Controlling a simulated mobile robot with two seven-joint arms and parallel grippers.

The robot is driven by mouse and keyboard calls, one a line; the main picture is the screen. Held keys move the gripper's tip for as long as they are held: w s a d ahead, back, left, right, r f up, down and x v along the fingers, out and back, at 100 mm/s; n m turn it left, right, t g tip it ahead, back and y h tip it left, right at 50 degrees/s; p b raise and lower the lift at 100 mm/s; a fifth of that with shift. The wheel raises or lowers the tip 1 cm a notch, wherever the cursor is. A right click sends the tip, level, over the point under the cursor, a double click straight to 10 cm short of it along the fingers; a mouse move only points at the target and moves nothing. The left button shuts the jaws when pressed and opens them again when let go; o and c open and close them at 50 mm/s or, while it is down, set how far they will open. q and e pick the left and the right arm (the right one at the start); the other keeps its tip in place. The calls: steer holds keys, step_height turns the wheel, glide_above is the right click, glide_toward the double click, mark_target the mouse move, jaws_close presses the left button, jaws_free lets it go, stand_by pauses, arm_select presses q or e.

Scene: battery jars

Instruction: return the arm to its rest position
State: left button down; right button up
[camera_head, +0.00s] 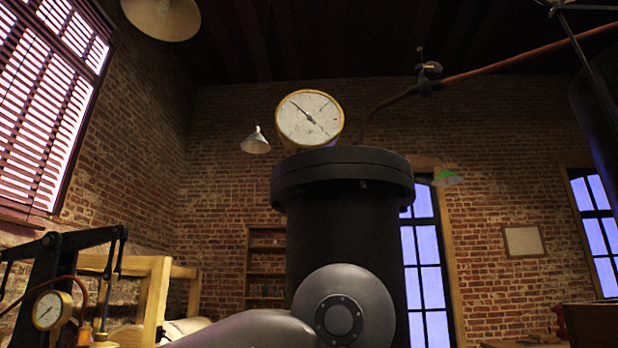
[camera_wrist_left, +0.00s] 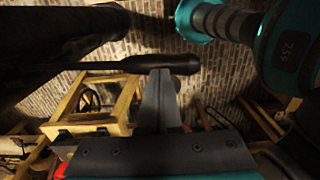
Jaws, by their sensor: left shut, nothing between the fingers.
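My left gripper (camera_wrist_left: 160,85) shows in the left wrist view, its grey fingers pressed together and empty. A dark rod with a thick rounded end (camera_wrist_left: 178,64) lies across the view just beyond the fingertips. I cannot tell whether they touch. In the head view neither gripper shows. A rounded grey arm link of mine (camera_head: 345,290) fills the bottom middle, in front of the black cylinder. No battery jars can be made out.
A black flanged cylinder (camera_head: 340,225) stands ahead, with a round gauge (camera_head: 310,119) above it. A smaller gauge (camera_head: 52,310) and wooden frame (camera_head: 157,300) are at left. Another wooden frame (camera_wrist_left: 88,125) shows in the wrist view. Brick walls lie behind.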

arm_select(q)
step_height(320, 180, up, 2)
steer(key=shift+r+p, duration=0.1)
steer(key=shift+p, duration=0.45)
